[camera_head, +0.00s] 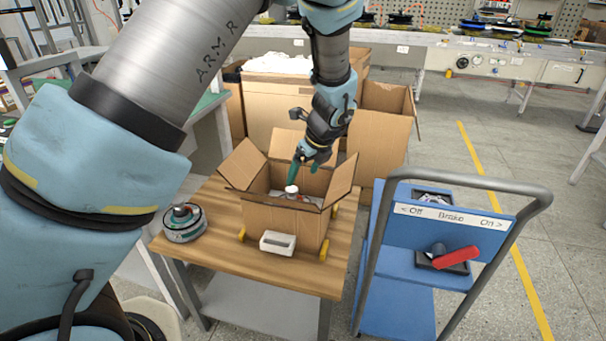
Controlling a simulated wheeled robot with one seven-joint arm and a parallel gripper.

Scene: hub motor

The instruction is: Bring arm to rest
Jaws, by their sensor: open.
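My arm comes in from the upper left and bends down over a small wooden table (200,252). My gripper (303,170) points down above an open cardboard box (278,222) on that table. Its green fingers are apart, at the height of the box flaps. A white-topped item (291,190) shows inside the box just below the fingertips. I cannot tell whether the fingers touch it. The rest of the box's inside is mostly hidden by the walls and flaps.
A round hub motor (184,222) sits on the table's left. A small white tray (278,242) stands before the box. A blue cart (400,275) with a grey handle is close on the right, carrying a red-handled tool (458,256). Larger cardboard boxes (381,130) stand behind.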

